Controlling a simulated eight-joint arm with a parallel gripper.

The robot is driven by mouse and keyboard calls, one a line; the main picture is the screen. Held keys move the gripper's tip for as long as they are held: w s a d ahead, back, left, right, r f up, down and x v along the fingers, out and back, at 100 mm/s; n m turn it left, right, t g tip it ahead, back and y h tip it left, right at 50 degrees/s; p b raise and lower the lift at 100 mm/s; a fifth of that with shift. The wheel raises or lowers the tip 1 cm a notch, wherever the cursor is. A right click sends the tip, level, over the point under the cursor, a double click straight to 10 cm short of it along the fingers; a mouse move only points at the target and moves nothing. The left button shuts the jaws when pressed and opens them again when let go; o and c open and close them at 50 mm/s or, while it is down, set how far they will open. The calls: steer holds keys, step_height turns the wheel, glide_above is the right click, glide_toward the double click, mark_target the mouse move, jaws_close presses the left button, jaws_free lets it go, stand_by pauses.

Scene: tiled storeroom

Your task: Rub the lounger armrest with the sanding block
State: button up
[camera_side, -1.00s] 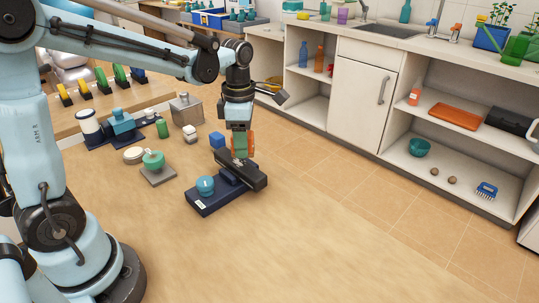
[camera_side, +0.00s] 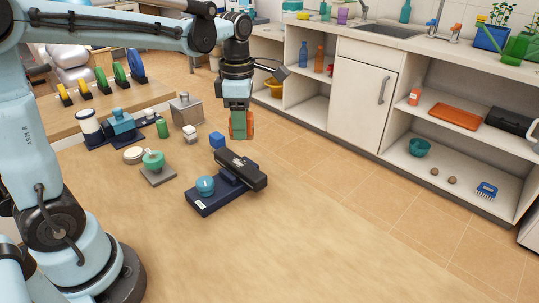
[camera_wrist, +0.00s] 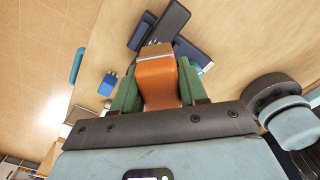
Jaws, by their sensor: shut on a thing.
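An orange block with a tan and grey end, which looks like the sanding block (camera_side: 243,126), is held in my gripper (camera_side: 239,122). In the wrist view the block (camera_wrist: 158,82) sits between the two green fingers of my gripper (camera_wrist: 155,88). A long black bar, which looks like the lounger armrest (camera_side: 247,171), lies across a dark navy base (camera_side: 215,202). It shows beyond the block in the wrist view (camera_wrist: 167,22). The bar has small pale marks on top. The block is above the bar's far side, with a visible gap between them.
A teal ball (camera_side: 205,184) sits on the navy base. The front of the wooden table (camera_side: 300,260) is clear.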

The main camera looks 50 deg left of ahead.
glide_above(244, 166)
steer(key=shift+f, duration=3.35)
steer(key=shift+a+f, duration=0.3)
steer(key=shift+f, duration=0.6)
steer(key=shift+c, duration=0.4)
steer(key=shift+a, duration=1.9)
steer(key=d, duration=0.4)
steer(key=shift+d+f, duration=0.1)
steer(key=shift+d, duration=0.05)
steer(key=shift+r, duration=4.2)
